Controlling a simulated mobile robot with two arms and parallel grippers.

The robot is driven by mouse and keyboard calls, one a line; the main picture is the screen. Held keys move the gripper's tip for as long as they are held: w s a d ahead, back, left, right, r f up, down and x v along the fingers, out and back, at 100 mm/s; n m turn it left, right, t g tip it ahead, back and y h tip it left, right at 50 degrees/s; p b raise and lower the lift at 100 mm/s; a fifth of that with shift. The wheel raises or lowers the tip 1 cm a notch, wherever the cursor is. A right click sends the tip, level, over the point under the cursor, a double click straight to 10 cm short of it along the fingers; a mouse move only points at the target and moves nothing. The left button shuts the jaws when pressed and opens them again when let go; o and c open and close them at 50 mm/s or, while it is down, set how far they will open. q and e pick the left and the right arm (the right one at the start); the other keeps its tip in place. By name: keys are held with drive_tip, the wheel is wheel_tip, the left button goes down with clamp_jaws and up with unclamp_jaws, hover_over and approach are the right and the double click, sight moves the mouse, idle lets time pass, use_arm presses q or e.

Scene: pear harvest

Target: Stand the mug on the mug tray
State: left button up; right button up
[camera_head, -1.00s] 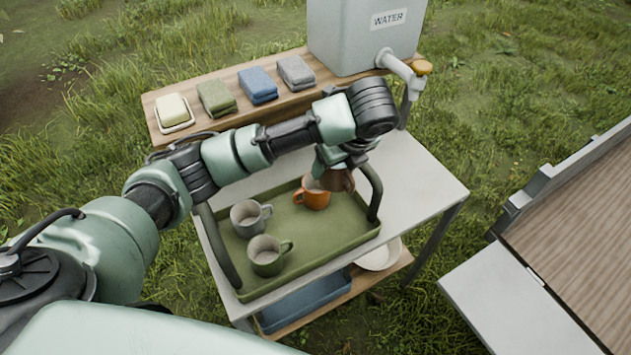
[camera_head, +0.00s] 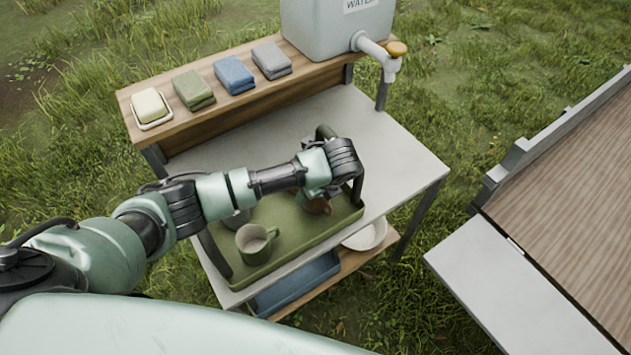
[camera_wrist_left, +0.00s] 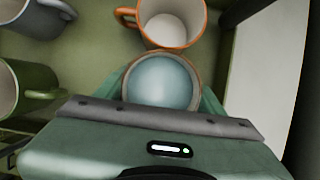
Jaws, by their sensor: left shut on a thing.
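My left gripper (camera_wrist_left: 163,98) is shut on a brown-rimmed mug (camera_wrist_left: 126,88) with a pale blue inside, which looks upright. In the head view the brown mug (camera_head: 317,206) shows just below my wrist, over the right part of the green mug tray (camera_head: 290,240). I cannot tell whether its base touches the tray. The orange mug (camera_wrist_left: 172,42) is right beside it in the wrist view; my arm hides it in the head view. A green mug (camera_head: 252,245) and a partly hidden grey mug (camera_head: 236,222) stand on the tray's left. My right gripper is not in view.
The tray has tall dark handles at both ends. A wooden shelf (camera_head: 200,125) behind holds soap, folded cloths and a water tank (camera_head: 335,30). The white tabletop (camera_head: 400,165) is clear on the right. A blue tray (camera_head: 295,288) and white bowl sit below.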

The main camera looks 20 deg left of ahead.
use_arm(q)
drive_tip(key=shift+f, duration=1)
drive_tip(key=shift+f, duration=0.1)
drive_tip(key=o, duration=1.9)
drive_tip(key=shift+c, duration=0.2)
drive_tip(key=b+v, duration=0.1)
drive_tip(key=v, duration=1.1)
drive_tip(key=shift+d, duration=0.1)
